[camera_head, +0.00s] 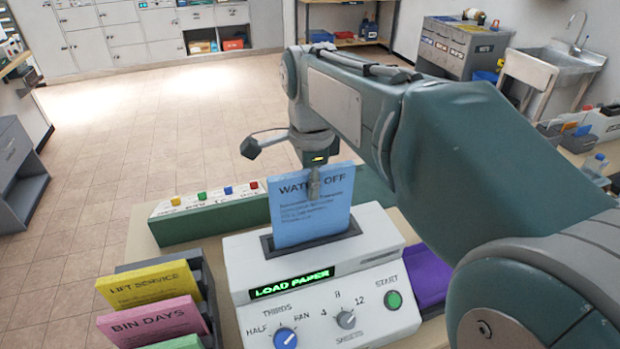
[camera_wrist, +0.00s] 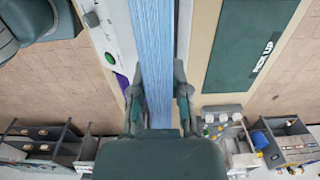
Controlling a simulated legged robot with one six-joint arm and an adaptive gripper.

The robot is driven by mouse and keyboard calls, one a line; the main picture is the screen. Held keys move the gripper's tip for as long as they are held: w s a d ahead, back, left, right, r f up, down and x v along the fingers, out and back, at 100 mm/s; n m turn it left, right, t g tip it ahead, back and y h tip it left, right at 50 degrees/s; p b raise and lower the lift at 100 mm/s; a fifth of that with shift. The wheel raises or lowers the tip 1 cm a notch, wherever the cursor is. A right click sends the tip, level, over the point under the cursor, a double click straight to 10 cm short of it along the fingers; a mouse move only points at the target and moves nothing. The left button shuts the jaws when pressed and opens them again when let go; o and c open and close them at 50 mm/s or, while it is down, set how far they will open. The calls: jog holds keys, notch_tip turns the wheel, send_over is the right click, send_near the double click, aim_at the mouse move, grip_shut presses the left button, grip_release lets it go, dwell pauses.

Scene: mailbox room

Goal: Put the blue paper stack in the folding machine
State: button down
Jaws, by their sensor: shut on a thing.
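The blue paper stack (camera_head: 312,208), headed "WATER OFF", stands upright in the top slot of the white folding machine (camera_head: 240,260). Its lower edge is hidden inside the slot. My gripper (camera_head: 314,182) is shut on the upper part of the stack. In the wrist view the stack (camera_wrist: 154,50) runs between the two fingers of my gripper (camera_wrist: 160,95). The machine's green display reads "LOAD PAPER". Its front has a blue knob (camera_head: 285,338), a grey knob (camera_head: 346,319) and a green START button (camera_head: 394,299).
A dark rack at the left holds yellow (camera_head: 150,287) and pink (camera_head: 153,323) paper stacks and a green one (camera_head: 180,343). A green panel with coloured buttons (camera_head: 203,196) lies behind the machine. A purple item (camera_head: 428,277) lies right of the machine.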

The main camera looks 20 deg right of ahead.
jog(key=shift+f, duration=1.5)
jog(key=shift+f, duration=2.05)
jog(key=c, duration=0.5)
grip_release()
jog(key=shift+c, duration=0.2)
notch_tip(320, 180, up, 7)
